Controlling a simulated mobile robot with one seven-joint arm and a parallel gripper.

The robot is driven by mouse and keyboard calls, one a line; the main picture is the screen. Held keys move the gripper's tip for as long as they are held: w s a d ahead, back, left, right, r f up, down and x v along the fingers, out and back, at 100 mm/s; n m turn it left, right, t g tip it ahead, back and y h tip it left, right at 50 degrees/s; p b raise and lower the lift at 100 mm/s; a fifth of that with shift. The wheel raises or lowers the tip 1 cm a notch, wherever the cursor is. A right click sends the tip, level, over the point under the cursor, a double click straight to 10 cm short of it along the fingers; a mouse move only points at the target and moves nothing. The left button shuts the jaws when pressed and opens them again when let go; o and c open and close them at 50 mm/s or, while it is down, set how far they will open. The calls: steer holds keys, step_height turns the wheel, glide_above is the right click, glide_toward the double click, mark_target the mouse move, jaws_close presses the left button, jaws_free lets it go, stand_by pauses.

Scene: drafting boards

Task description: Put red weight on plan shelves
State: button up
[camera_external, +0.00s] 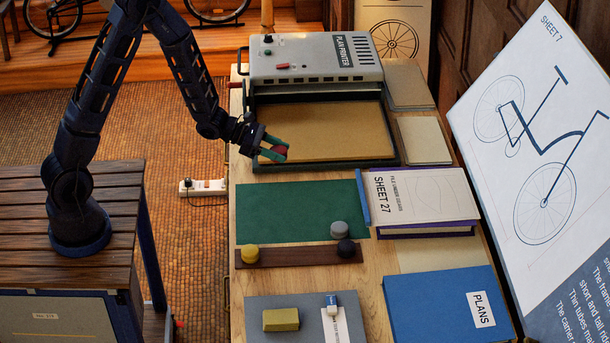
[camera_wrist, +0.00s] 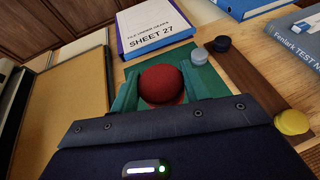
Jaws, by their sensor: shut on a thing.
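The red weight (camera_external: 280,150) is a small round-topped piece held between the green fingers of my gripper (camera_external: 272,149). I cannot make out any plan shelves for certain in either view.
The plan printer (camera_external: 315,58) stands at the back. A green mat (camera_external: 290,212) carries a grey weight (camera_external: 339,230). A dark strip (camera_external: 295,254) holds a yellow weight (camera_external: 250,254) and a black weight (camera_external: 346,248). Sheet 27 (camera_external: 415,195) and a blue plans binder (camera_external: 440,300) lie right.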

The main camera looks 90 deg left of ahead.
mark_target(279, 205)
step_height(279, 205, down, 18)
steer(key=shift+r, duration=0.25)
stand_by(0.6)
steer(key=shift+f, duration=0.1)
steer(key=o, duration=1.3)
steer(key=shift+o, duration=0.2)
